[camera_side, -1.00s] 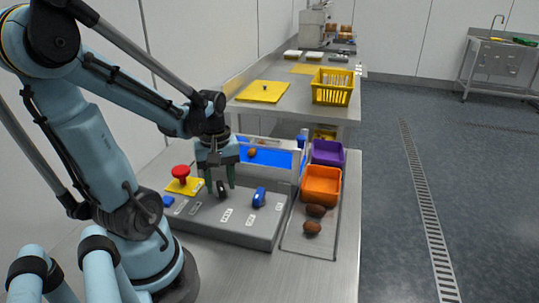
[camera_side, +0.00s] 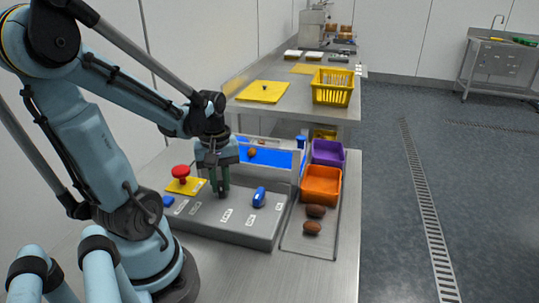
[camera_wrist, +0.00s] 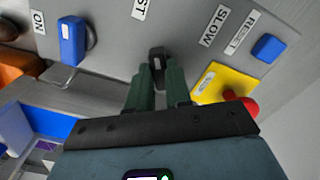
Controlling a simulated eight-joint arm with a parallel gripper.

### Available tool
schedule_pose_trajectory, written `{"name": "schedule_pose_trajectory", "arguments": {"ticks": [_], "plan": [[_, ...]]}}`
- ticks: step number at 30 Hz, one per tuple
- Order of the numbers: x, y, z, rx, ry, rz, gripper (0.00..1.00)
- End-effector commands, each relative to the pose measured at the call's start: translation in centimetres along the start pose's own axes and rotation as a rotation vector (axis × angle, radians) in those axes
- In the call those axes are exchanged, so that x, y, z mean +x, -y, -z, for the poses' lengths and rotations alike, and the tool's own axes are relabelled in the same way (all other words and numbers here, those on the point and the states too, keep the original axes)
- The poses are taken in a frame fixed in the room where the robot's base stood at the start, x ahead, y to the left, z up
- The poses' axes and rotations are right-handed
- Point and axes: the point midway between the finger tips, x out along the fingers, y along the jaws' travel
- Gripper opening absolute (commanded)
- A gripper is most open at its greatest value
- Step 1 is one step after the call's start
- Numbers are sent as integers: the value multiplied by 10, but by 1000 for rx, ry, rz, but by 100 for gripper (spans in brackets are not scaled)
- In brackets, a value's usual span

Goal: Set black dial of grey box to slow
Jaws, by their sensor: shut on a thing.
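The grey box (camera_side: 240,202) lies on the metal table and carries the black dial (camera_wrist: 157,55), a blue rocker switch (camera_side: 259,197) and white labels. In the wrist view a SLOW label (camera_wrist: 213,25) is up and right of the dial, and a cut-off label ending in ST (camera_wrist: 140,8) is up and left. My gripper (camera_side: 221,193) points down at the box. Its green fingers are shut on the black dial, as the wrist view (camera_wrist: 158,84) also shows. The fingers hide most of the dial in the side view. I cannot tell which label the dial points to.
A red mushroom button (camera_side: 181,171) on a yellow plate and a small blue button (camera_side: 168,201) sit left of the dial. An orange bin (camera_side: 321,184), a purple bin (camera_side: 327,152) and brown dates (camera_side: 313,228) are right of the box. A blue belt (camera_side: 272,157) is behind.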

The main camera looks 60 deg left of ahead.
Motion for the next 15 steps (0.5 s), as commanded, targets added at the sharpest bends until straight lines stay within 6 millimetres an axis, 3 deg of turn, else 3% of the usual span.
{"name": "schedule_pose_trajectory", "arguments": {"ticks": [15], "plan": [[0,0,0,425,1,1,0]]}}
